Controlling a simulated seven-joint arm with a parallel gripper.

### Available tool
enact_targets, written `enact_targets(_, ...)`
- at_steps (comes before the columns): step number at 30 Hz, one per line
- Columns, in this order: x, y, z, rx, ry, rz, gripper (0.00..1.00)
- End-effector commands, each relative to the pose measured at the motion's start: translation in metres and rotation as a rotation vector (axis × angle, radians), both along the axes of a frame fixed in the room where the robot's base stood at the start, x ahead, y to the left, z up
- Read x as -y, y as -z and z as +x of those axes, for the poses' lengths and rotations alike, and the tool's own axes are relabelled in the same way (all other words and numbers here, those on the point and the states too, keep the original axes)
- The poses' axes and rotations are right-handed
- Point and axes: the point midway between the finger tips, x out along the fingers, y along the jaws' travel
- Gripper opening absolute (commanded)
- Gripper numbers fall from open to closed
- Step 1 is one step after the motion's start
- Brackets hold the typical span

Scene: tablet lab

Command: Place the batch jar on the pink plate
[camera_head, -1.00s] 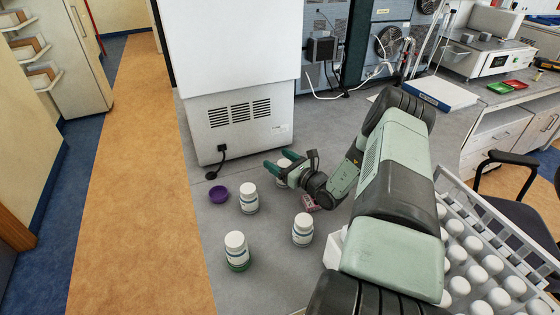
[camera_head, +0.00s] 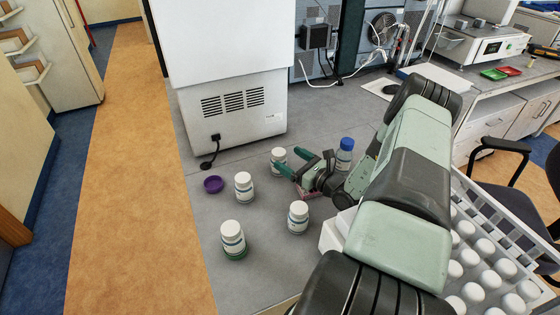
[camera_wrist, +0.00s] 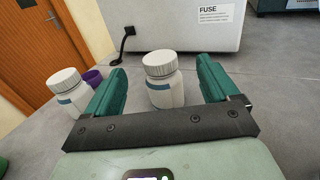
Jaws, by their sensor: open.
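Several white-capped jars with pale labels stand upright on the grey bench; I cannot tell by label which is the batch jar. One jar (camera_head: 277,158) stands just off my gripper's fingertips. In the wrist view this jar (camera_wrist: 163,84) appears between the fingers, with gaps on both sides. My gripper (camera_head: 290,162) is open and empty, low over the bench; it also shows in the wrist view (camera_wrist: 162,72). The pink plate (camera_head: 309,194) is mostly hidden under my gripper and wrist.
A purple dish (camera_head: 213,184) sits left of another white jar (camera_head: 243,186). Another jar (camera_head: 298,217) stands in front. A blue-capped jar (camera_head: 345,154) is behind my wrist. A jar rack (camera_head: 334,236) is at right.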

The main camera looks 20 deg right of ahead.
Motion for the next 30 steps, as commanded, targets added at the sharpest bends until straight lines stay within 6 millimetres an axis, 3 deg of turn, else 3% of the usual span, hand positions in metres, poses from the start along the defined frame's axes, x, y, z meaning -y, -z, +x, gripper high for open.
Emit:
enact_targets(5, 0.0, -0.001, 0.0, -0.009, -0.001, -0.005, 0.88)
enact_targets(16, 0.002, 0.003, -0.024, -0.356, -0.002, -0.152, 0.88)
enact_targets(24, -0.012, 0.02, 0.009, -0.364, -0.002, -0.154, 0.88)
enact_targets(30, -0.016, 0.026, 0.023, -0.363, 0.0, -0.153, 0.88)
